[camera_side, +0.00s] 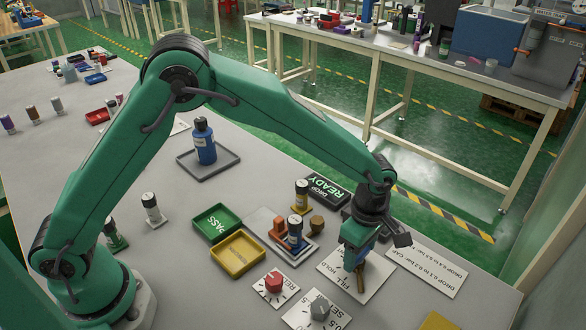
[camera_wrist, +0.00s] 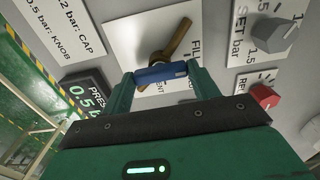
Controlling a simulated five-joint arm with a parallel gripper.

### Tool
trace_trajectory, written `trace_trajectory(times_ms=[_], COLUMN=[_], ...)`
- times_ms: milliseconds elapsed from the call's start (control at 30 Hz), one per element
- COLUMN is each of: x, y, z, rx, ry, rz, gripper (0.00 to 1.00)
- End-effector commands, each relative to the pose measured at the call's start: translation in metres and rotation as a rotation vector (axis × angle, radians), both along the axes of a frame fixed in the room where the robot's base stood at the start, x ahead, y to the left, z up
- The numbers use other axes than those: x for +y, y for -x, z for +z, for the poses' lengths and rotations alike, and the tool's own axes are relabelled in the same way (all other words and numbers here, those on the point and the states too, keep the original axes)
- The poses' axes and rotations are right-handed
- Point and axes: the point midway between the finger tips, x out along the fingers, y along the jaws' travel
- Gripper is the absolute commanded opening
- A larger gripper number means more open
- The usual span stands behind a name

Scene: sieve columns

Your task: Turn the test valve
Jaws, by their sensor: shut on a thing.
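The test valve's brass lever (camera_wrist: 176,40) stands on a white plate (camera_wrist: 128,30) with partly hidden lettering, including FILL. In the side view, the brass part (camera_side: 360,282) shows below my gripper on the plate (camera_side: 375,284), where HOLD can be read. In the side view, my gripper (camera_side: 358,246) is low over the plate and hides most of the valve.
A grey knob (camera_side: 319,310) and a red knob (camera_side: 274,282) stand on plates to the left. A label sheet (camera_side: 427,266) lies to the right. A dark display (camera_wrist: 85,95) shows 0.5 in the wrist view. Green (camera_side: 217,240) and yellow (camera_side: 262,254) trays lie further left.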

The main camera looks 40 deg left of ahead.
Motion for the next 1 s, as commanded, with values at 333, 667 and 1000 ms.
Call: trace_trajectory(times_ms=[333,667,1000], x=[0.000,0.000,0.000], y=[0.000,0.000,-0.001], z=[0.001,0.003,0.036], rx=[0.000,0.000,-0.003], ry=[0.000,0.000,0.002], rz=[0.003,0.001,0.001], gripper=[0.82,0.82,0.82])
